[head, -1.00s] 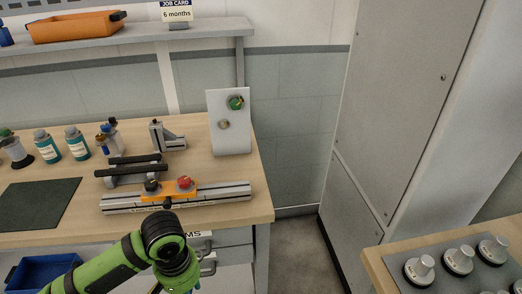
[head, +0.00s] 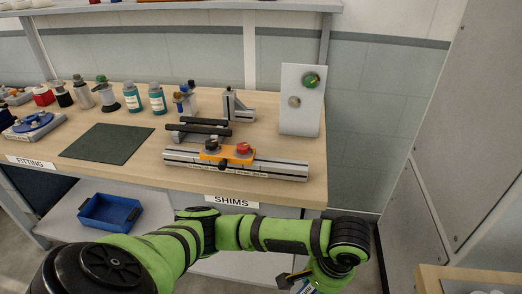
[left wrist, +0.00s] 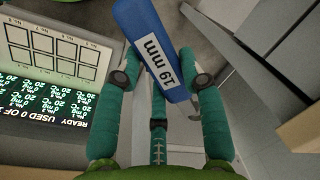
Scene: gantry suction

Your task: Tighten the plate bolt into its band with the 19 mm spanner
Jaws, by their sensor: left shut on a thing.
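My left gripper (left wrist: 155,68) is shut on the 19 mm spanner (left wrist: 150,38), gripping its blue handle with the "19 mm" label. In the head view the spanner (head: 303,287) shows only partly at the bottom edge, below my arm. Its working end is not clearly visible. A pale upright plate (head: 301,122) stands at the bench's right end, well apart from the gripper. It carries a round dial-like part with green (head: 311,80) and a grey bolt head (head: 294,101) below it. The band marking is too small to read. My right gripper is not in view.
The wooden bench (head: 150,170) holds a metal rail (head: 270,169) with an orange carriage (head: 226,155), a dark mat (head: 107,143) and several bottles. A blue bin (head: 110,212) sits below. A second table (head: 430,275) stands at bottom right. A lit screen (left wrist: 45,60) shows in the wrist view.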

